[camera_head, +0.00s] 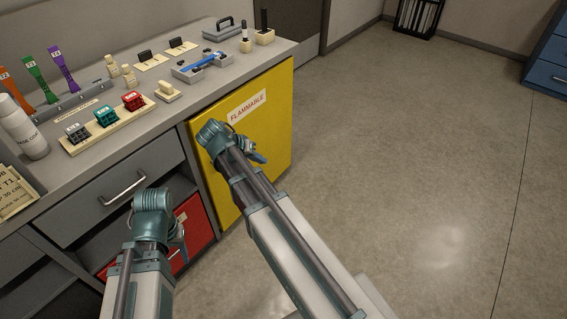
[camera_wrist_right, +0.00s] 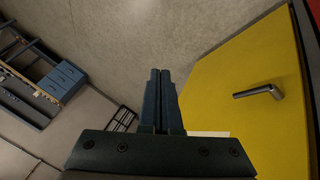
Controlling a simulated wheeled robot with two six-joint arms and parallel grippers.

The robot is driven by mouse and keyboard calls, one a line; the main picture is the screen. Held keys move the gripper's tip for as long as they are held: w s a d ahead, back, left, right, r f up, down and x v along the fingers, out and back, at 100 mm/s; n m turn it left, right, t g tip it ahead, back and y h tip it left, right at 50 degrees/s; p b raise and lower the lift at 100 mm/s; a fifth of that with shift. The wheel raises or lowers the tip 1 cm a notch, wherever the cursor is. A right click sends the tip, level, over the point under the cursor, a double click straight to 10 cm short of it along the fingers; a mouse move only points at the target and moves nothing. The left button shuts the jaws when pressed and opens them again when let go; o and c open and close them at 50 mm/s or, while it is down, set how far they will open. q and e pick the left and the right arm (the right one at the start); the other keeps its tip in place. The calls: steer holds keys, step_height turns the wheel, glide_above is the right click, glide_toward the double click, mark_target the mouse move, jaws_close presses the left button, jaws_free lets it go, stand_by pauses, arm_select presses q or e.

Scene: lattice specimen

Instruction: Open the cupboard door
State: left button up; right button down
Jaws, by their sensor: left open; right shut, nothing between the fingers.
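The yellow cupboard door (camera_head: 268,112) with its FLAMMABLE label (camera_head: 247,106) sits under the right end of the bench and looks flush with its front. It fills the right side of the right wrist view (camera_wrist_right: 235,75). There its grey handle (camera_wrist_right: 258,92) shows, to the right of my right gripper (camera_wrist_right: 161,75) and apart from it. In the head view my right arm covers part of the door and hides the handle. My right gripper (camera_head: 258,154) is shut and empty in front of the door. My left gripper (camera_head: 181,244) is open, beside the red drawer.
The bench top (camera_head: 150,135) holds a block rack (camera_head: 107,122), a white bottle (camera_head: 22,127) and several small items. A grey drawer (camera_head: 115,190) and a red drawer (camera_head: 192,228) lie left of the door. The floor (camera_head: 400,160) to the right is clear.

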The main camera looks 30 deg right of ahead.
steer(key=s+d+f+b, duration=0.1)
steer(key=d+f+b, duration=0.6)
steer(key=d+f, duration=0.1)
steer(key=shift+d+b, duration=0.4)
steer(key=shift+d, duration=0.3)
steer(key=shift+w, duration=0.1)
stand_by(1.3)
